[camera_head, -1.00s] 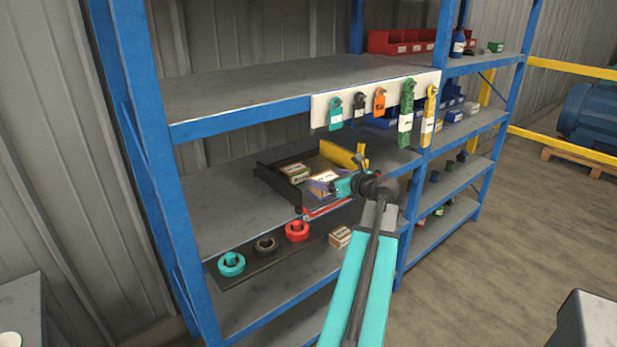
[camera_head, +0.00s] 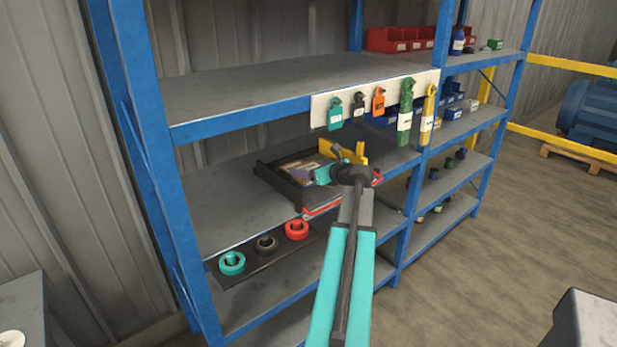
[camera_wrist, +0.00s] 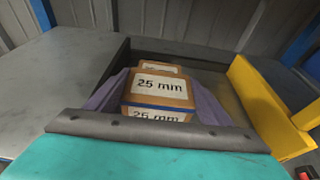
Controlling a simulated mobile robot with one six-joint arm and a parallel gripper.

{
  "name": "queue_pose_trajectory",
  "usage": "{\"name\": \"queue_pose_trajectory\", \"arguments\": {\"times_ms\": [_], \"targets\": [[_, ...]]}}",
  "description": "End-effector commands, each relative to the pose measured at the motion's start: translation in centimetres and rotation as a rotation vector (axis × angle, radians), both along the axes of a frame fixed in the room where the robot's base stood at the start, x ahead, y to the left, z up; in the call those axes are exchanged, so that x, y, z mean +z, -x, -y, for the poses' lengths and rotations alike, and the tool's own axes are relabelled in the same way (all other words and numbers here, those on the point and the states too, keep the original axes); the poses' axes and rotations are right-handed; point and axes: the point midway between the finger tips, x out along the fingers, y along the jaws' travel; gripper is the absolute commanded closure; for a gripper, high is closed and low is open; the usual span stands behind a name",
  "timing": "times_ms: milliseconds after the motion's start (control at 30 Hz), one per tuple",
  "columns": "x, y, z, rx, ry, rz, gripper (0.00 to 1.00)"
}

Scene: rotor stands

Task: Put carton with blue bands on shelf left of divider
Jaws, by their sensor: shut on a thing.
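In the wrist view, a brown carton (camera_wrist: 160,90) with white "25 mm" labels and a blue band along its edge sits between the two purple fingers of my gripper (camera_head: 304,174). The gripper is shut on it. The carton is over or in a black-rimmed tray (camera_head: 262,174) on the middle shelf (camera_head: 215,205); whether it touches the tray floor I cannot tell. The yellow divider (camera_wrist: 262,95) stands to its right, apart from it; it also shows in the head view (camera_head: 340,150). My gripper mostly hides the held carton in the head view.
Another carton (camera_wrist: 160,69) stands right behind the held one. Teal, black and red rings (camera_head: 296,230) sit on a dark strip in front of and below the tray. A white rail with hanging tags (camera_head: 335,113) runs above the tray. Bare shelf (camera_wrist: 60,85) lies left of the tray.

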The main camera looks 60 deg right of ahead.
Motion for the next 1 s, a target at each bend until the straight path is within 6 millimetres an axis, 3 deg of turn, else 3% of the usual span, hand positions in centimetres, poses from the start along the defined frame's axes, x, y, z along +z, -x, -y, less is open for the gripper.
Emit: {"name": "queue_pose_trajectory", "arguments": {"times_ms": [400,867,900,1000], "targets": [[-3.1,0.0,0.0,0.000,-0.001,0.000,0.53],[-3.5,0.0,0.0,0.000,-0.001,0.001,0.53],[-3.6,0.0,0.0,0.001,0.000,0.000,0.24],[-3.6,0.0,0.0,0.001,0.000,0.000,0.07]]}}
